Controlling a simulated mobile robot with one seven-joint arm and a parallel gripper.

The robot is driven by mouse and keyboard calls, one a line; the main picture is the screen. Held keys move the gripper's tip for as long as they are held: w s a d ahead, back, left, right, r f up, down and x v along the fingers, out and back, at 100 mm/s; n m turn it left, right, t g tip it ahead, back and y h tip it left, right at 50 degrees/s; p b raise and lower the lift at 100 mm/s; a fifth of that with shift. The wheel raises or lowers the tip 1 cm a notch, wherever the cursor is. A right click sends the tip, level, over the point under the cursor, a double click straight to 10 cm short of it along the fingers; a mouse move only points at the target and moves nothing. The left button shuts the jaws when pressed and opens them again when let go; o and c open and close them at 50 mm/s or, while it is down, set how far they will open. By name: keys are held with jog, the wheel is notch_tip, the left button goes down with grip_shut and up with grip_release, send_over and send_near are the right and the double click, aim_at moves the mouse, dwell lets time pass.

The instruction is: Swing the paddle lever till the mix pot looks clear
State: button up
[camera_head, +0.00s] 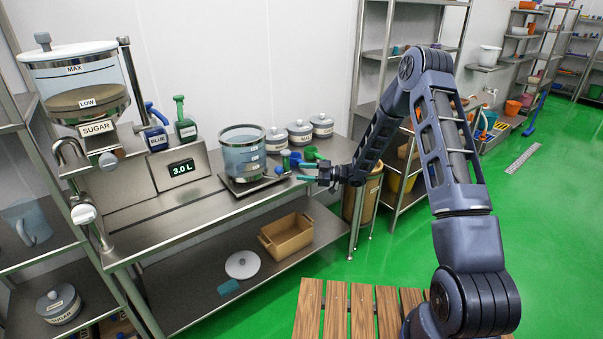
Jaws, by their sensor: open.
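The mix pot (243,152) is a see-through cylinder with a metal rim and small white labels, standing on a dark base on the steel bench. Its contents look pale blue-grey; I cannot tell whether anything is swirling in them. A short lever with a dark knob (279,170) sticks up at the right of the base and looks like the paddle lever. My gripper (300,171) reaches in from the right with its teal fingers apart and nothing visible between them. The fingertips are just right of the knob, and I see no clear contact.
Lidded pots (299,131) line the bench's back. Small blue and green cups (310,153) sit close to my fingers. A sugar hopper (80,85) is far left.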

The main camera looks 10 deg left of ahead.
aim_at(279, 170)
jog(key=a+m, duration=0.2)
jog(key=a, duration=0.3)
jog(key=a+m, duration=0.2)
jog(key=a, duration=0.3)
jog(key=shift+s+a, duration=0.1)
jog(key=shift+a, duration=0.15)
dwell(0.4)
grip_shut()
